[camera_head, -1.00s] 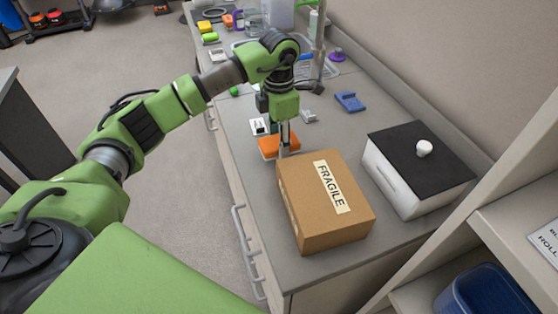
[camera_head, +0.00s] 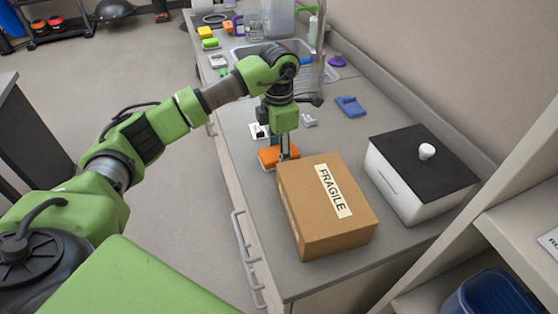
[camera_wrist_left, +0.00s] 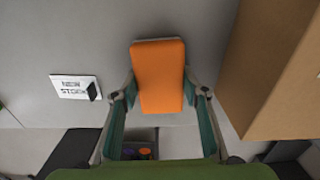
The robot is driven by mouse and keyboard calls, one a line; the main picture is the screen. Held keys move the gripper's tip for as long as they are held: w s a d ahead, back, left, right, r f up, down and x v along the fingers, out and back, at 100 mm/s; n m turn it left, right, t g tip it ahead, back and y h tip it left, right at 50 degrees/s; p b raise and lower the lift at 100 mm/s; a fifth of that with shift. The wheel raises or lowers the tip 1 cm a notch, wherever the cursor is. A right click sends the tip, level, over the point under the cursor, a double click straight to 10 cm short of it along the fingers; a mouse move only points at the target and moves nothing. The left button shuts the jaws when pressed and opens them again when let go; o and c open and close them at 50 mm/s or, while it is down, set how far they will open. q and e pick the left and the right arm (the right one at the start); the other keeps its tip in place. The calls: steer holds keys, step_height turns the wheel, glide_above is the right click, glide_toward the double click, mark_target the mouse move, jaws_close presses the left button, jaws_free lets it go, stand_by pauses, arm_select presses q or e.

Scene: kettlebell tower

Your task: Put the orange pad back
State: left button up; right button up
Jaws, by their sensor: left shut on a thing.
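The orange pad (camera_head: 269,157) is at the left edge of the grey counter, just behind the cardboard box. It fills the space between the fingers in the left wrist view (camera_wrist_left: 160,72), with a thin grey layer showing at its far end. My left gripper (camera_head: 284,153) points down and is shut on the pad. Its fingertips (camera_wrist_left: 158,93) press on the pad's two long sides. The pad is at or just above the counter; I cannot tell whether it touches. Part of it is hidden by the gripper and box. My right gripper is out of view.
The cardboard box marked FRAGILE (camera_head: 312,222) stands close to the pad. A NEW STOCK card (camera_wrist_left: 70,86) lies on the other side. A white box with black lid (camera_head: 400,192), a blue item (camera_head: 350,106) and the sink are farther off. Counter beyond the card is partly clear.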

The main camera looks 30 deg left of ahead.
arm_select(q)
steer(key=o, duration=0.9)
steer(key=c, duration=0.4)
steer(key=shift+r, duration=0.1)
step_height(320, 180, up, 9)
steer(key=p, duration=0.5)
steer(key=shift+p, duration=0.4)
